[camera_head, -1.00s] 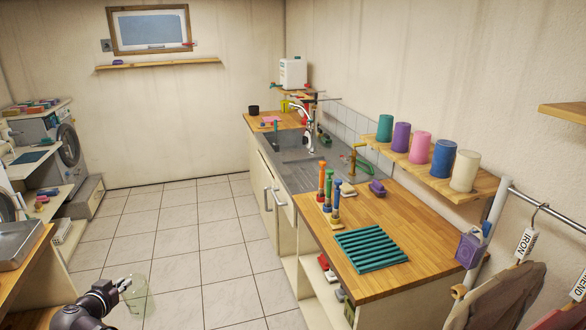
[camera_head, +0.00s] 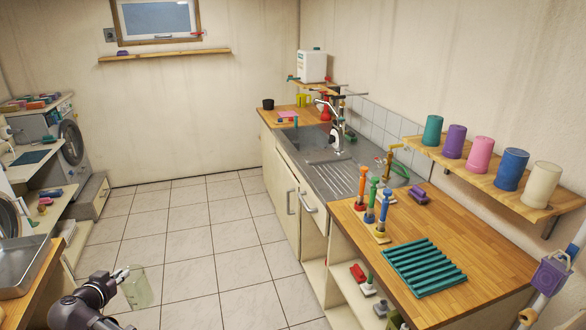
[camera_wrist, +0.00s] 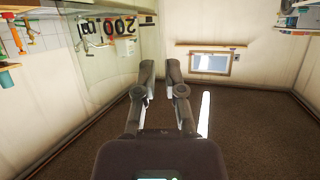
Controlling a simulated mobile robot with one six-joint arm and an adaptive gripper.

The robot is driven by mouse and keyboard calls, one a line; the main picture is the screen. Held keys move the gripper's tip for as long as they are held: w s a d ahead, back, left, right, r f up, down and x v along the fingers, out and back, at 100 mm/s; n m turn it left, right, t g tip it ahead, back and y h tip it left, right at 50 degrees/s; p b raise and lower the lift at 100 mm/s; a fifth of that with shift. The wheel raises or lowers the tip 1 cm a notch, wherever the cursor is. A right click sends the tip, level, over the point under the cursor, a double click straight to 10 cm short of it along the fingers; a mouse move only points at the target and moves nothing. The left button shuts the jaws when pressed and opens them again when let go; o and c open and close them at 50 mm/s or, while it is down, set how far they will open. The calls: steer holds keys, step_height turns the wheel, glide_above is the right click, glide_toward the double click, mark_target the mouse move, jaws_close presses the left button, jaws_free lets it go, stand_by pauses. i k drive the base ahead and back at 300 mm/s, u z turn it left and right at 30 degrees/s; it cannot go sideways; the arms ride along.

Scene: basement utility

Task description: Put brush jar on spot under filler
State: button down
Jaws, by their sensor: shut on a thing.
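My gripper (camera_head: 123,275) is at the lower left of the head view, shut on the clear, greenish brush jar (camera_head: 138,289). The jar is held in the air above the floor and looks roughly upright. In the wrist view the jaws (camera_wrist: 159,72) show in the middle, and a see-through surface with "200 ml" lettering, seemingly the jar (camera_wrist: 112,58), fills the upper left. A white canister (camera_head: 312,66) stands on a small wooden shelf beyond the sink, with a tap (camera_head: 334,120) near it. I cannot tell which is the filler, and no marked spot is clear.
The wooden counter (camera_head: 480,255) at right holds a green slatted rack (camera_head: 424,267), several upright coloured tools and a purple block (camera_head: 418,195). Coloured cylinders line the wall shelf (camera_head: 535,212). A metal tray (camera_head: 28,268) is at left. The tiled floor (camera_head: 200,235) is clear.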

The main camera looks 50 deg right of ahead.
mark_target(338, 171)
steer(key=u, duration=0.05)
steer(key=i, duration=2.2)
steer(key=z, duration=2.25)
